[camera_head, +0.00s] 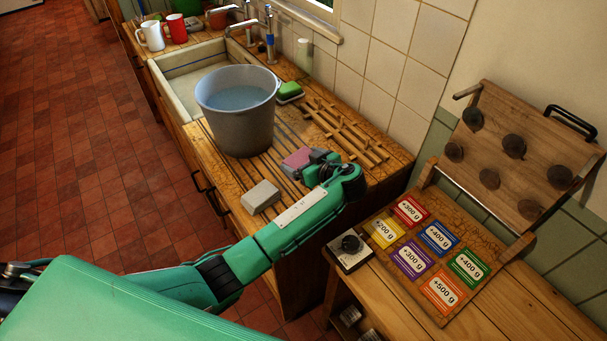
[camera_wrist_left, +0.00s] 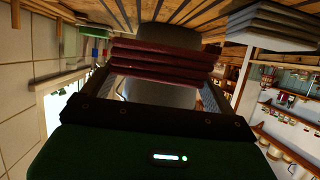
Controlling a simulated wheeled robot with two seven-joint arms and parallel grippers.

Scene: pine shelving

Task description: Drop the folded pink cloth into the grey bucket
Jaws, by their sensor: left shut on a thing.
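The folded pink cloth (camera_head: 297,158) is at the wooden drainboard, right of the grey bucket (camera_head: 236,125). My left gripper (camera_head: 306,160) is shut on it. In the left wrist view the cloth (camera_wrist_left: 160,58) shows as dark red stacked layers between the fingers (camera_wrist_left: 160,85). Whether it touches the boards is hard to tell. In the left wrist view the bucket (camera_wrist_left: 162,12) is behind the cloth. My right gripper is not in view.
A folded grey cloth (camera_head: 261,196) lies left of my gripper. A wooden rack (camera_head: 345,133) and a green sponge (camera_head: 289,90) lie behind. A tap (camera_head: 268,30) rises beyond the bucket. White (camera_head: 151,36) and red (camera_head: 177,28) mugs stand past the sink (camera_head: 165,75).

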